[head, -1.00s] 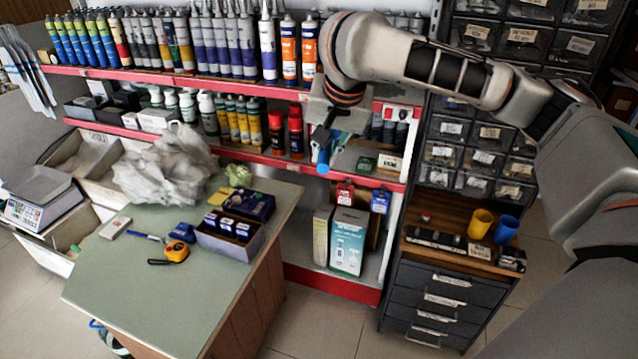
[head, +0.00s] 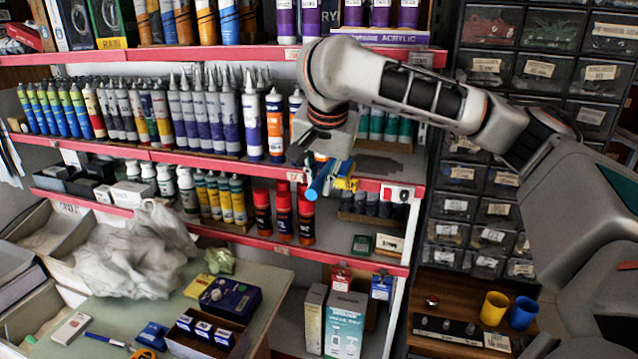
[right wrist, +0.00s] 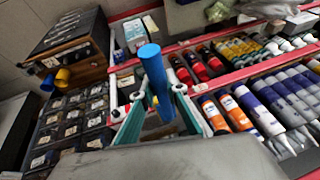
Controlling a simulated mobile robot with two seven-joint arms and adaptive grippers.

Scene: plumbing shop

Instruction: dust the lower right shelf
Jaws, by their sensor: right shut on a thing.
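My right gripper (head: 322,165) points down in front of the red-edged shelving. It is shut on a blue cylindrical handle (head: 318,182), which also shows upright between the fingers in the right wrist view (right wrist: 156,72). No duster head can be made out. The handle's lower end hangs in front of the red middle shelf edge, above the lower right shelf (head: 340,250). That shelf holds a small dark green box (head: 362,245), a pale card box (head: 390,243) and red-capped spray cans (head: 284,212) at its left. My left gripper is not in view.
Sealant tubes (head: 205,115) crowd the shelf left of the gripper. Dark drawer cabinets (head: 458,205) stand at the right, with a yellow cup (head: 494,308) and a blue cup (head: 522,313) below. A green-topped table (head: 120,312) with a plastic bag (head: 135,250) stands at front left.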

